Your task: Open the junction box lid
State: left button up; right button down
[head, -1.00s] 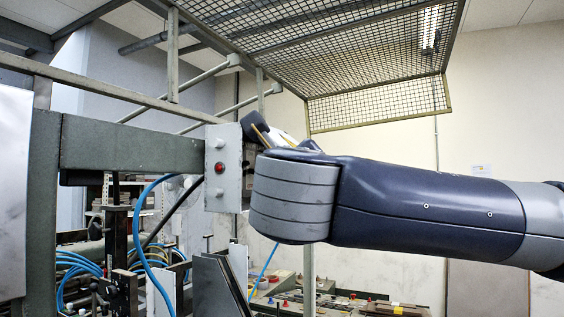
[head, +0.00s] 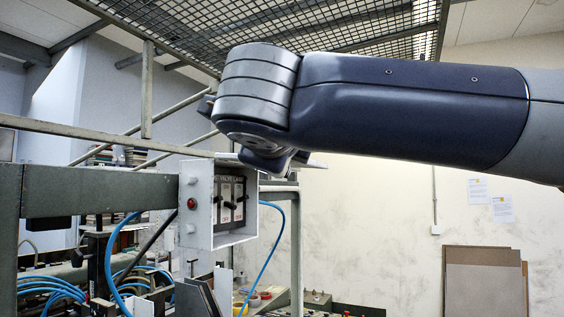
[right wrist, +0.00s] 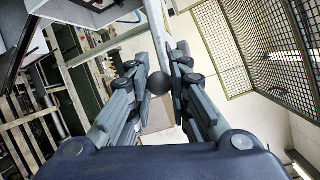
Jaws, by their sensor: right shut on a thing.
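The junction box (head: 196,205) is a pale grey box on the end of a green-grey beam, left of centre in the head view. Its front is uncovered, showing a labelled panel (head: 229,202) with dark switches. The lid shows as a thin pale plate (head: 312,164) raised level with the box's top and sticking out to the right. My right gripper (head: 268,160) is above the box front at the lid, mostly hidden by my wrist. In the right wrist view its fingers (right wrist: 159,75) are shut on a dark round knob (right wrist: 158,83). My left gripper is not in view.
A red button (head: 192,203) is on the box's side. Blue hoses (head: 110,262) hang left of and below it. A wire-mesh guard (head: 330,22) is overhead, close above my right arm. Brown boards (head: 484,282) lean on the wall at right.

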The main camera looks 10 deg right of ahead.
dwell(0.4)
jog(key=c, duration=1.5)
grip_release()
jog(key=shift+o, duration=0.2)
jog(key=f+v, duration=0.1)
jog(key=v, duration=1)
jog(key=shift+s+a+r, duration=0.15)
jog(key=shift+s+r, duration=0.25)
jog(key=shift+r, duration=0.1)
